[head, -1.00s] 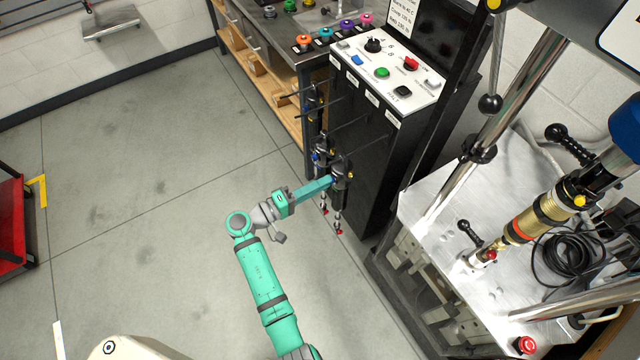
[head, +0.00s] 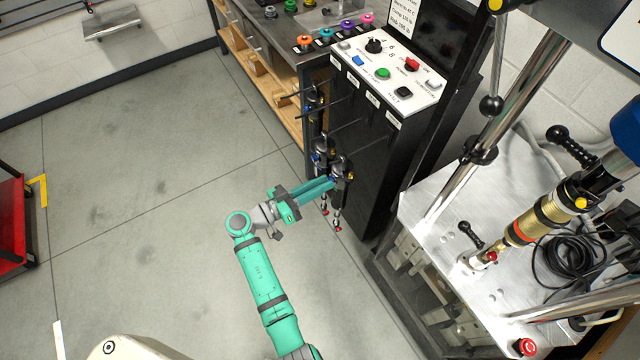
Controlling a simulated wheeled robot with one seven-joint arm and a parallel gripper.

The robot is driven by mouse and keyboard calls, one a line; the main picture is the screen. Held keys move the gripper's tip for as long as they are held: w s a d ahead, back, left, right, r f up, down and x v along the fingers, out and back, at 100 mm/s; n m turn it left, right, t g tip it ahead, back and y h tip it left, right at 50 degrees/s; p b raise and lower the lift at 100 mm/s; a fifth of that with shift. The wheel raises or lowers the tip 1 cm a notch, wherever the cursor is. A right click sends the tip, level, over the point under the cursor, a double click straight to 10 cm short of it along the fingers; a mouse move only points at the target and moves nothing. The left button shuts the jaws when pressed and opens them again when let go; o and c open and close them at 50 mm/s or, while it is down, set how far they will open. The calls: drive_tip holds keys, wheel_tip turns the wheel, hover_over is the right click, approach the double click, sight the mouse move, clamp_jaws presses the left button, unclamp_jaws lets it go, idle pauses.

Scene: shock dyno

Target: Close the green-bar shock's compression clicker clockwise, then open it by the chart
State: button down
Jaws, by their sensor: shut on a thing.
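Several dark shocks hang on pegs along the side of the black cabinet. My gripper (head: 331,183) reaches the nearest shock (head: 341,168) from the left. Its teal fingers are closed at the small blue knob on that shock's reservoir end, and they mostly hide the knob. A yellow knob (head: 350,177) sits on the right of the same shock. A second shock (head: 323,145) hangs just behind, with its own blue knob (head: 316,158). I cannot make out a green bar on any shock, nor the chart's clicker figures.
The black cabinet (head: 365,190) has a control panel (head: 425,85) on top. The dyno (head: 420,195) stands at right with a gold shock (head: 540,220) mounted. A workbench (head: 285,45) is behind. A red cart (head: 15,225) is at far left. The floor between is clear.

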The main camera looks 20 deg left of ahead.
drive_tip(key=shift+m, duration=5.7)
drive_tip(key=shift+d, duration=0.1)
drive_tip(key=c, duration=1.6)
unclamp_jaws()
drive_tip(key=shift+s, duration=0.1)
drive_tip(key=shift+s, duration=0.1)
